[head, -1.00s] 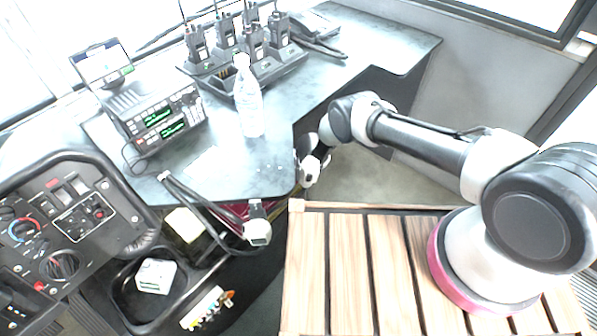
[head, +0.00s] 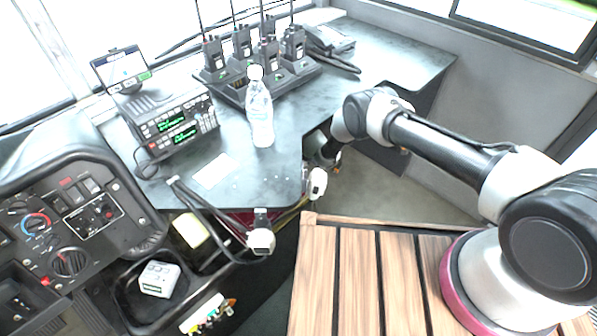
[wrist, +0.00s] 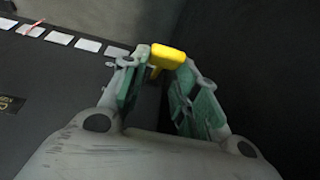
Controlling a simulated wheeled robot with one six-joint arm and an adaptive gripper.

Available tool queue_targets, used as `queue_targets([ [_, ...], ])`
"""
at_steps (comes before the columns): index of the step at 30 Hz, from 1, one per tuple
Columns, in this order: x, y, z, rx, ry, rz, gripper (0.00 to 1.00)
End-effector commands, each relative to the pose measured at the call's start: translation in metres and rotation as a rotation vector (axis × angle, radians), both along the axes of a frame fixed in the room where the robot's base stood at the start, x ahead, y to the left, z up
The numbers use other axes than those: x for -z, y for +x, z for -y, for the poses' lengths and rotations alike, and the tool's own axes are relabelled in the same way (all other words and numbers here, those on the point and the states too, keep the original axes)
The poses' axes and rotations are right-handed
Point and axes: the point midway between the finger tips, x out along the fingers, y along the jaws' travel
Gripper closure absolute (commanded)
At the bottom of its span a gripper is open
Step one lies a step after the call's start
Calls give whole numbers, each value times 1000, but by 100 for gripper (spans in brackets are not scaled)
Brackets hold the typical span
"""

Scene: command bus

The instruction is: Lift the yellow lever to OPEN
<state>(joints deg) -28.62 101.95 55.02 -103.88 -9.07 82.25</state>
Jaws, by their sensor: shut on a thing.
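The yellow lever (wrist: 170,56) shows in the wrist view at the top middle, its bright handle between the tips of my gripper (wrist: 161,70). The two fingers with green pads are shut on it, one on each side. Only the handle end shows; the lever's base is hidden. In the head view the end of my arm is beside and below the desk's front edge. There my fingers and the lever's handle are hidden or too small to tell.
The desk (head: 270,178) is close beside my wrist. It carries a clear bottle (head: 260,112), a radio unit (head: 172,128) and several handheld radios (head: 268,55). In the wrist view, a row of white labels (wrist: 59,38) lies on a dark panel.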

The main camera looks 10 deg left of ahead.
Motion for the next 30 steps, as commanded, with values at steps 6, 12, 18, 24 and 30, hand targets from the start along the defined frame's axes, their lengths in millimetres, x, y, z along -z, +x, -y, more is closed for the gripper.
queue_targets([
  [6,-5,4,-5,-1,5,8,100],
  [12,-5,4,-4,-1,5,7,100],
  [18,-3,2,-3,-1,2,5,48],
  [24,-2,1,-1,-1,1,2,48],
  [30,0,0,-1,-1,-1,1,48],
])
